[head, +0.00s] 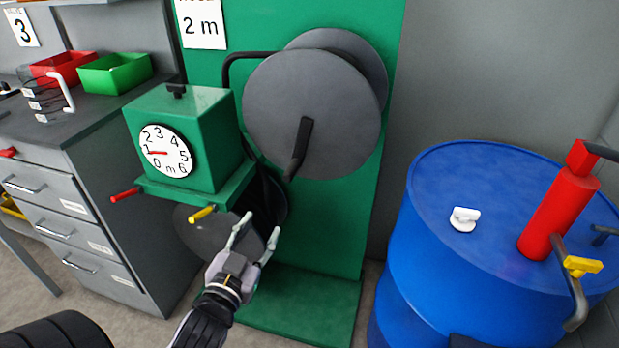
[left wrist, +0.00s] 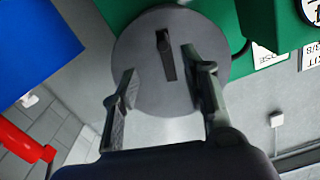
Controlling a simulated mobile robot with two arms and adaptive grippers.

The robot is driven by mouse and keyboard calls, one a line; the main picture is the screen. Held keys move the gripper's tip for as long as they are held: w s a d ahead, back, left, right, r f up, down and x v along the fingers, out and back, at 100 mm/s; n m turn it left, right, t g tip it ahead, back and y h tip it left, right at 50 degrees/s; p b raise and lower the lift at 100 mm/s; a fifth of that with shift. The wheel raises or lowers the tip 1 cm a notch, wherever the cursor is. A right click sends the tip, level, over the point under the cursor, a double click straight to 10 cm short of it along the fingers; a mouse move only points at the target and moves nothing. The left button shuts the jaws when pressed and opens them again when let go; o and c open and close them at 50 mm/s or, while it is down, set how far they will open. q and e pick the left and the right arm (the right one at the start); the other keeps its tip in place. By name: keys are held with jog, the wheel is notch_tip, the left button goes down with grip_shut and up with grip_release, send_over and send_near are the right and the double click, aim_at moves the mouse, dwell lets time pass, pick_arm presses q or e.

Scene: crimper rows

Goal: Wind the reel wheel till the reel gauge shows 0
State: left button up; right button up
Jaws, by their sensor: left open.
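The reel wheel (head: 295,100) is a large dark grey disc on a green stand, with a second disc behind it. Its black crank handle (head: 299,148) points down and slightly left. The reel gauge (head: 166,151) is a white dial marked 0 to 6 m on a green box; its red needle points left, near 1. My left gripper (head: 260,227) is open and empty, below and left of the handle and apart from it. In the left wrist view the wheel (left wrist: 150,95) and handle (left wrist: 166,58) show beyond the open fingers. My right gripper is out of view.
A blue drum (head: 405,270) with a red pump (head: 560,205) stands at right. A grey drawer cabinet (head: 110,245) stands at left. A "2 m" sign (head: 201,24) hangs above the gauge.

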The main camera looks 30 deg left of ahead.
aim_at(286, 180)
pick_arm(q)
jog(key=x, duration=0.5)
jog(key=r+p+x, duration=0.1)
jog(key=x, duration=0.5)
jog(key=r+x, duration=0.1)
jog(key=x, duration=0.4)
jog(key=shift+w, duration=0.65)
jog(key=shift+c, duration=0.5)
jog(key=c, duration=0.8)
grip_shut()
